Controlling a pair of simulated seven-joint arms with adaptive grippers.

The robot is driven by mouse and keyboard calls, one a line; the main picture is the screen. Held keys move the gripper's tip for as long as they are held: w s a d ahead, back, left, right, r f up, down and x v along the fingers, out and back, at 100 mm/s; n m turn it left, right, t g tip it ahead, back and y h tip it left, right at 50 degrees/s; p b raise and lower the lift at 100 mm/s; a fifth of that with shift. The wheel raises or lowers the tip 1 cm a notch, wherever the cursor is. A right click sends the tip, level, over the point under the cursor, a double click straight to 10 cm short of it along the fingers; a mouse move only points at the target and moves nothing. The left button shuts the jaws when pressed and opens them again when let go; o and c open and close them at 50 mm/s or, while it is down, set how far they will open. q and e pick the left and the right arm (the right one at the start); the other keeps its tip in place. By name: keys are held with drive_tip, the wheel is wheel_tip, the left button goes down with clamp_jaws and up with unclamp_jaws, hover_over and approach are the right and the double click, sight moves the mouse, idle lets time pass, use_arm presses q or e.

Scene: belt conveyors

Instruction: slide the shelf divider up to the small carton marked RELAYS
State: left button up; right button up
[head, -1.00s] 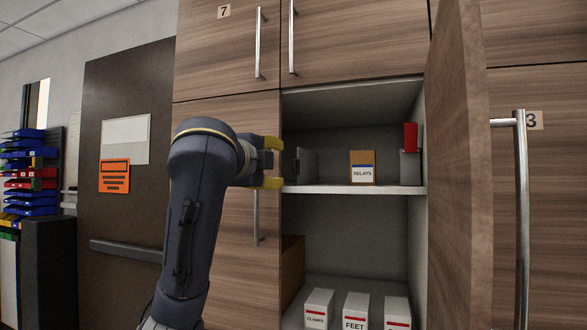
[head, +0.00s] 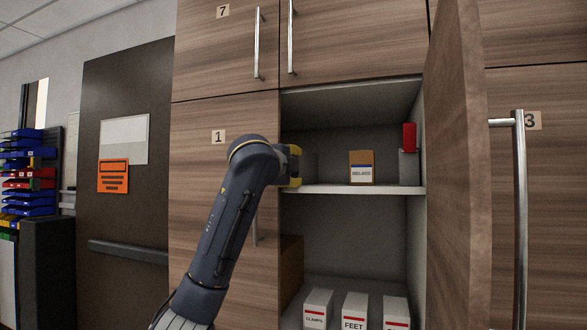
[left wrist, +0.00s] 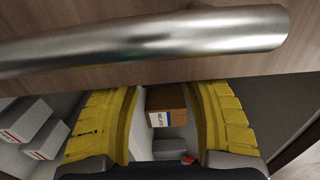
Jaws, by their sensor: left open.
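The small carton marked RELAYS (head: 361,168) stands upright on the upper shelf (head: 350,189) of the open cabinet. It is brown with a white and blue label, and it also shows between my fingers in the left wrist view (left wrist: 166,106). My right gripper is not in view.
A grey block (head: 409,167) with a red box (head: 410,137) on it stands at the shelf's right end. White boxes (head: 355,310) stand below. The open door (head: 456,170) bounds the right. A metal handle (left wrist: 150,40) crosses close to the left wrist camera.

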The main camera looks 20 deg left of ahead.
use_arm(q)
drive_tip(key=shift+w, duration=0.35)
drive_tip(key=shift+c, duration=0.3)
clamp_jaws()
idle(0.6)
